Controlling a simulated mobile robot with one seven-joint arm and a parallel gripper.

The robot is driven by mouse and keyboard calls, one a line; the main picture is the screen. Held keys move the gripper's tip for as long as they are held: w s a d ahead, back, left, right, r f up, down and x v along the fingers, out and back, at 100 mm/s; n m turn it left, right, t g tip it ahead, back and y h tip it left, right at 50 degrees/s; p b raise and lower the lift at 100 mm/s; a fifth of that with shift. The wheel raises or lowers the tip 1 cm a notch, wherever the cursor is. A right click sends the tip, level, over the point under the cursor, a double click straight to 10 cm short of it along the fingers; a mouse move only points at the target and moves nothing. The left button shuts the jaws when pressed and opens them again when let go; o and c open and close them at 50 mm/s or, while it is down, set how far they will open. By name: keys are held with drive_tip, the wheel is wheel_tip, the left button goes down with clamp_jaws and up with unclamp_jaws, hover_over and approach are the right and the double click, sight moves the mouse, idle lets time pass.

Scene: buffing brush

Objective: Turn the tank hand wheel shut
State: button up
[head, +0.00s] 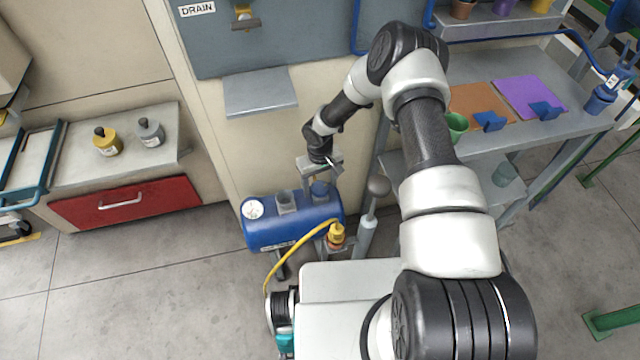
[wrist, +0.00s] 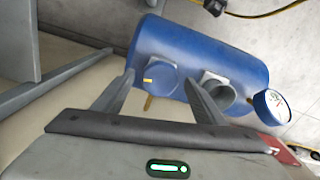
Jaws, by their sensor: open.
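The blue tank (head: 262,232) lies on its side near the floor in the head view; it fills the upper middle of the wrist view (wrist: 225,62). On its top is a blue hand wheel (head: 320,190) with a yellow mark, seen from above in the wrist view (wrist: 157,78). My gripper (head: 322,174) is just above the wheel, pointing down. In the wrist view, my open fingers (wrist: 159,80) appear on either side of the wheel. I cannot tell whether they reach down around it or touch it.
A grey open cup (head: 287,201) stands on the tank beside the wheel. A white gauge (head: 253,210) is at its left end. A yellow hose (head: 283,262) runs from a yellow fitting (head: 337,233).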

drive_tip(key=c, duration=1)
drive_tip(key=shift+c, duration=0.2)
drive_tip(key=m+b, duration=0.2)
drive_tip(key=m, duration=0.1)
drive_tip(key=shift+f+b, duration=0.15)
drive_tip(key=shift+b, duration=0.2)
drive_tip(key=m+b, duration=0.2)
drive_tip(key=m, duration=0.2)
drive_tip(key=shift+m+b, duration=0.3)
drive_tip(key=shift+b, duration=0.05)
drive_tip(key=m+b, duration=0.2)
drive_tip(key=m, duration=0.4)
drive_tip(key=shift+b, duration=0.3)
drive_tip(key=m, duration=0.6)
drive_tip(key=shift+b, duration=0.35)
drive_tip(key=shift+m, duration=0.4)
